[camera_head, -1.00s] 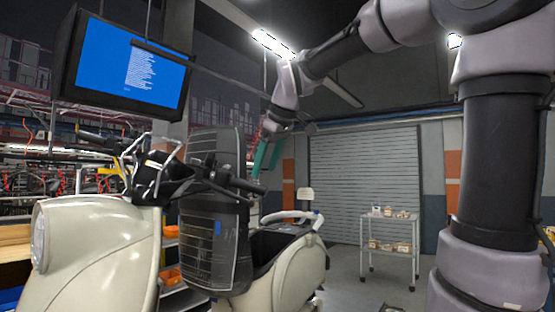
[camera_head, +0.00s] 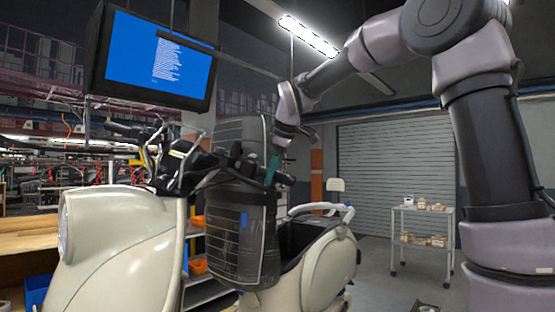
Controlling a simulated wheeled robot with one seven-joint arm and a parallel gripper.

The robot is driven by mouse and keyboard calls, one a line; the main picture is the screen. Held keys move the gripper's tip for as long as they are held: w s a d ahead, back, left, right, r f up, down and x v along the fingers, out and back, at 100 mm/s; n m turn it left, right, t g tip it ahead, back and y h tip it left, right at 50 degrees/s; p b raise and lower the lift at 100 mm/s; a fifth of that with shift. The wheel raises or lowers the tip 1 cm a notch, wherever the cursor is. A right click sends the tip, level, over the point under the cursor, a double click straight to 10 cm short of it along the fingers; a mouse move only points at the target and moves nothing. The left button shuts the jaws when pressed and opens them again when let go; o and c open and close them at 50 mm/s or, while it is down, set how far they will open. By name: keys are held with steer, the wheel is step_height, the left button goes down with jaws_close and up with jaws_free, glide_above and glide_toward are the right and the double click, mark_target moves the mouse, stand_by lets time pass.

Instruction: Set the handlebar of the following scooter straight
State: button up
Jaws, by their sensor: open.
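The cream scooter (camera_head: 105,245) stands upright at the left, its front and headlight (camera_head: 65,228) facing left. Its dark handlebar (camera_head: 205,165) runs across the picture, from one end at the upper left (camera_head: 118,129) to the right grip (camera_head: 282,178). I cannot tell its exact angle to the body. My gripper (camera_head: 271,170) reaches down from above with its teal fingers at the right grip. It is open. Whether the fingers touch the grip or stand around it is too small to tell.
A dark ribbed seat-like panel (camera_head: 240,240) stands behind the handlebar. A monitor (camera_head: 160,60) hangs above left. A wheeled cart (camera_head: 422,226) with small boxes stands at the back right before a roller shutter (camera_head: 385,165). Floor between cart and scooter looks mostly clear.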

steer(key=shift+w+a+f, duration=0.15)
steer(key=shift+w+f, duration=0.15)
steer(key=shift+f, duration=0.25)
jaws_close()
steer(key=c, duration=0.9)
jaws_free()
jaws_close()
steer(key=shift+s+a+r+m+h, duration=0.15)
steer(key=shift+s+r+m, duration=0.1)
steer(key=shift+s, duration=0.25)
steer(key=shift+s+a+r+m+h, duration=0.1)
steer(key=shift+s+r+m+h, duration=0.1)
steer(key=shift+s, duration=0.3)
steer(key=shift+s+a+r+m+h, duration=0.15)
steer(key=shift+s+r, duration=0.1)
steer(key=shift+s, duration=0.4)
